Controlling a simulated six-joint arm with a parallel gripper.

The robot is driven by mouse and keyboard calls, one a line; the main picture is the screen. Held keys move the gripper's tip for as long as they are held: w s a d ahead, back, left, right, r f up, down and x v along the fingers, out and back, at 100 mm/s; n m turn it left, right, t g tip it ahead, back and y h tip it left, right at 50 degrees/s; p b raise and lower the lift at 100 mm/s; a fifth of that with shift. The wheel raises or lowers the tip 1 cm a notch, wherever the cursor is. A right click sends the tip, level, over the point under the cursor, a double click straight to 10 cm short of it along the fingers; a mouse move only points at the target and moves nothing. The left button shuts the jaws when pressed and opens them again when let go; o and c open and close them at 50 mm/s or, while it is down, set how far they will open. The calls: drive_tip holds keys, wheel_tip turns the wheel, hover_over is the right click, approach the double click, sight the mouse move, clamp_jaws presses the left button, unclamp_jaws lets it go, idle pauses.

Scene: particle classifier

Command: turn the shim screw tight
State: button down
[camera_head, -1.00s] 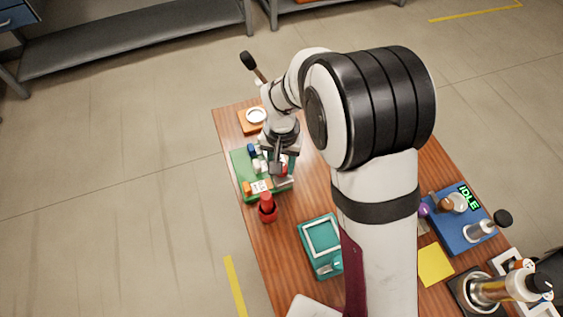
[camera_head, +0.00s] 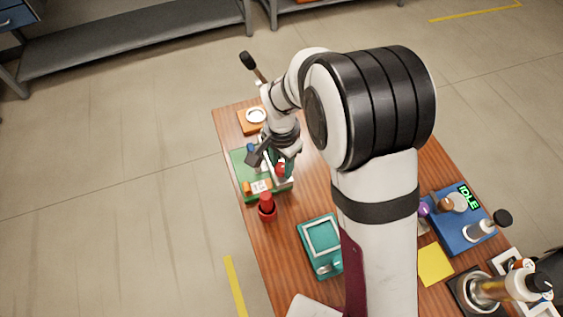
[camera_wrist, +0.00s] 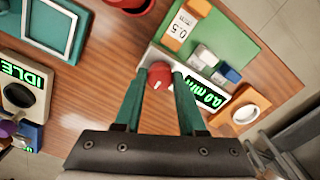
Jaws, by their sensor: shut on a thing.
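The shim screw's round red knob (camera_wrist: 160,75) stands on a pale block at the edge of the green board. It also shows as a small red spot in the head view (camera_head: 281,169). My gripper (camera_wrist: 158,78) is shut on the red knob, with one teal finger on each side of it. A display (camera_wrist: 205,95) beside the knob reads 0.0 mm in green. How deep the screw sits is hidden under the knob.
The green board (camera_wrist: 228,38) carries an orange block marked 0.5 and small white and blue pieces. An orange block with a white ring (camera_wrist: 245,110) lies beside it. A red cup (camera_head: 267,211) and a teal tray (camera_head: 309,260) stand nearby.

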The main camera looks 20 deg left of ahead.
sight(282, 167)
idle(0.3)
drive_tip(key=c, duration=0.5)
unclamp_jaws()
wheel_tip(282, 167, up, 16)
drive_tip(key=s+d+r, duration=0.1)
drive_tip(key=s+d, duration=0.2)
drive_tip(key=d, duration=0.3)
drive_tip(key=s+d+r+m+y, duration=0.1)
drive_tip(key=s+d, duration=0.2)
drive_tip(key=d, duration=0.3)
drive_tip(key=s+d, duration=0.4)
drive_tip(key=d, duration=0.3)
drive_tip(key=s+d+f, duration=0.2)
drive_tip(key=s+d, duration=0.1)
drive_tip(key=s, duration=0.4)
drive_tip(key=shift+d+f+m+y, duration=0.2)
drive_tip(key=shift+m+y, duration=0.2)
